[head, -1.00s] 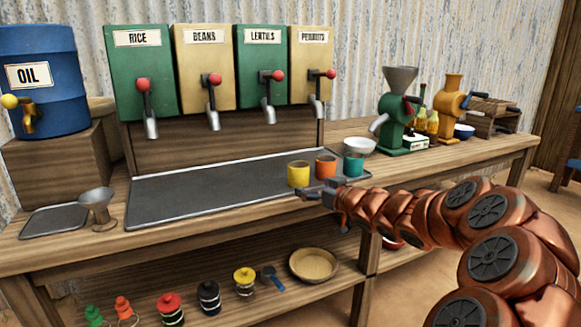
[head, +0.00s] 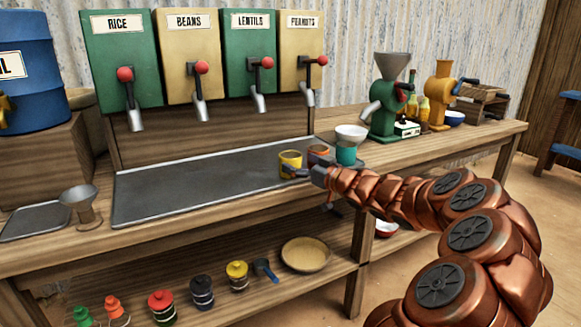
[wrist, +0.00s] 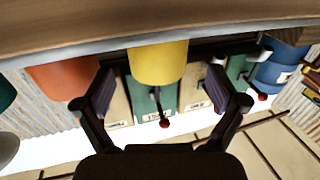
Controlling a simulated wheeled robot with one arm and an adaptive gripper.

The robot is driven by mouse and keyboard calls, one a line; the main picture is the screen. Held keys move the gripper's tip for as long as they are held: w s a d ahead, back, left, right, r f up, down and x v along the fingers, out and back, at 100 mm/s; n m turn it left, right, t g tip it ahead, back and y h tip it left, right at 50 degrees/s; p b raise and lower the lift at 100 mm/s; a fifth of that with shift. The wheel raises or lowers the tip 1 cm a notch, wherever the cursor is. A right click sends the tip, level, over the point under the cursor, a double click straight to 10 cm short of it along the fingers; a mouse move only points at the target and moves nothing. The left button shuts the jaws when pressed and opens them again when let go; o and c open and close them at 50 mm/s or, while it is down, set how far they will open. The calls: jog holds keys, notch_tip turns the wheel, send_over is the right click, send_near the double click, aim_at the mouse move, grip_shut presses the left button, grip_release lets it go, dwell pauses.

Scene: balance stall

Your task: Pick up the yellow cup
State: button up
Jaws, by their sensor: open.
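The yellow cup (head: 290,158) stands upright on the grey metal tray near its right end. My gripper (head: 294,170) is at the cup's near side, with one finger in front of the cup's lower part. In the wrist view, which looks upside down, the yellow cup (wrist: 158,62) shows between the two spread fingers of my gripper (wrist: 160,80). The fingers are open, and I see no contact with the cup. How far they reach around it is hard to tell.
An orange cup (head: 319,152) is close to the right, partly behind my gripper, and a teal cup (head: 346,155) stands beyond it. The grey tray (head: 200,185) is clear to the left. Dispenser spouts (head: 260,102) hang above the back.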

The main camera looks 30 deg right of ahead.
aim_at(290, 155)
jog(key=shift+w+a+b, duration=0.15)
jog(key=shift+w+b, duration=0.1)
jog(key=shift+w, duration=0.8)
jog(key=shift+w+a+b, duration=0.1)
jog(key=shift+w+b, duration=0.1)
jog(key=shift+w, duration=0.8)
jog(key=c, duration=1.3)
jog(key=shift+c, duration=0.2)
jog(key=shift+r, duration=0.1)
notch_tip(290, 155, up, 8)
jog(key=p, duration=0.3)
jog(key=shift+r, duration=0.25)
jog(key=shift+r+p, duration=0.4)
jog(key=shift+r, duration=0.3)
jog(key=shift+a, duration=0.1)
